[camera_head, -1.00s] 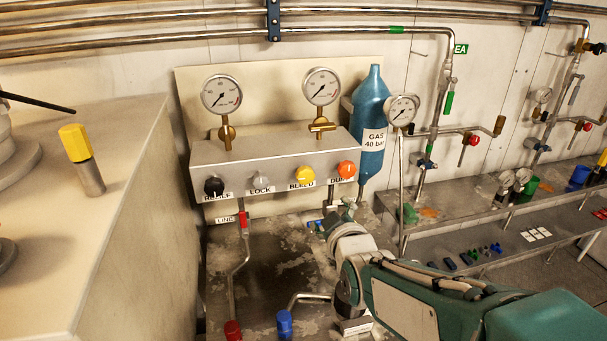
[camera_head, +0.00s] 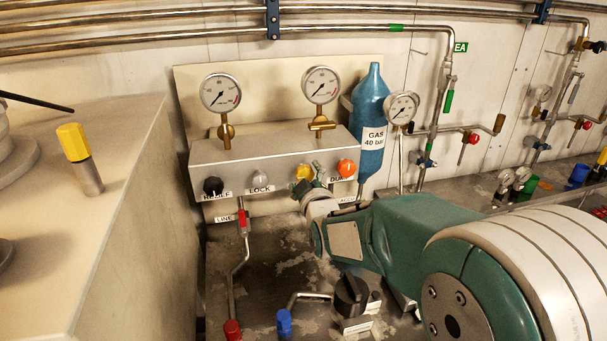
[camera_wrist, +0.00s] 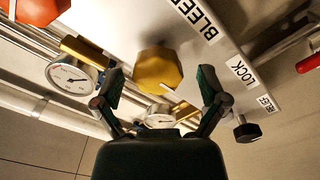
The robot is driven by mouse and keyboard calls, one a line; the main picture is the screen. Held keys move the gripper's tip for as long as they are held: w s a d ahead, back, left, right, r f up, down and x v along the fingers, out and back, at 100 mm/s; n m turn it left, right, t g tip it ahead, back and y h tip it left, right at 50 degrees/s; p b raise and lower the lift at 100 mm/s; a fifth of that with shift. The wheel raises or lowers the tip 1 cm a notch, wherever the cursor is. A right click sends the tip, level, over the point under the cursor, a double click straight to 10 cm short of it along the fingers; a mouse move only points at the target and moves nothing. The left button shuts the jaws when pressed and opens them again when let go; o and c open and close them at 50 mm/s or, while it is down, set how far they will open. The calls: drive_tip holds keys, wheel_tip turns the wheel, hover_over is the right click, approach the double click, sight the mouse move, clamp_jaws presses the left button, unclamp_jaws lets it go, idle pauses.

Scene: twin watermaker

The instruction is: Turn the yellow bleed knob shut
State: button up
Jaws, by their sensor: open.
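The yellow bleed knob (camera_head: 304,173) is on the front of the grey panel box, between the lock and dump knobs. My gripper (camera_head: 316,178) is just in front of it and partly hides it and its label in the head view. In the wrist view the yellow knob (camera_wrist: 158,70) lies between and beyond the two fingers of my gripper (camera_wrist: 159,82). The fingers are open and spread on either side, and no contact is visible. A pale pointer mark shows on the knob's face.
The orange dump knob (camera_head: 346,168) is close on the right. The grey lock knob (camera_head: 258,177) and black relief knob (camera_head: 213,186) are to the left. Two gauges (camera_head: 221,93) stand above the box (camera_head: 265,147). A blue gas bottle (camera_head: 371,120) stands at the right.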

drive_tip(key=shift+w+a, duration=0.1)
drive_tip(key=shift+w, duration=0.5)
drive_tip(key=shift+c, duration=0.2)
drive_tip(key=shift+s, duration=0.1)
drive_tip(key=c, duration=1.1)
